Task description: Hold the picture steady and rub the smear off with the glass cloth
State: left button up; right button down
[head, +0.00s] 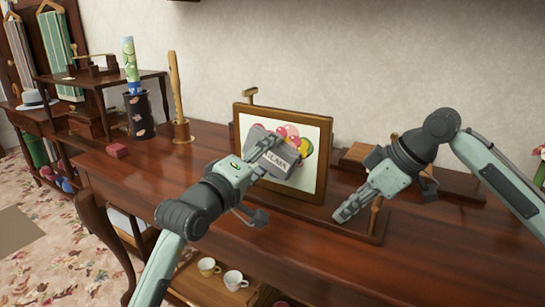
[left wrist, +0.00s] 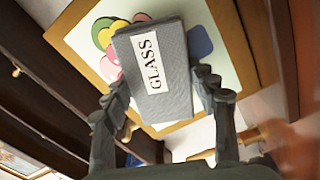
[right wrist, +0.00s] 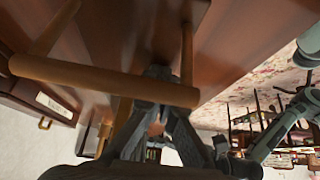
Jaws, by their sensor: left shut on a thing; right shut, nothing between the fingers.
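The framed picture (head: 240,140), with a wooden frame and coloured round shapes, stands tilted back on a wooden stand. My left gripper (head: 252,165) is shut on the grey glass cloth (head: 285,173), labelled "GLASS", in front of the picture's middle. In the left wrist view the cloth (left wrist: 178,60) lies between the fingers and covers part of the print; I cannot tell whether it touches the glass. I cannot make out a smear. My right gripper (head: 343,216) is shut and empty, low by the picture's lower right corner. In the right wrist view its fingertips (right wrist: 158,75) are close to a wooden rail.
The stand's ledge and small post (head: 375,215) are close to my right gripper. A wooden block (head: 355,158) lies behind the picture. Cups (head: 234,280) stand below.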

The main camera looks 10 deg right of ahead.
pick_arm(q)
jog(key=shift+w+a, duration=0.7)
jog(key=shift+a, duration=0.25)
jog(key=shift+w+a, duration=0.7)
jog(key=shift+a, duration=0.25)
jog(key=shift+w+a, duration=0.7)
jog(key=shift+a, duration=0.25)
pick_arm(e)
jog(key=shift+s+f, duration=0.2)
jog(key=shift+f, duration=0.25)
pick_arm(q)
jog(key=shift+s, duration=0.1)
jog(key=shift+v, duration=2.95)
jog(key=v, duration=0.3)
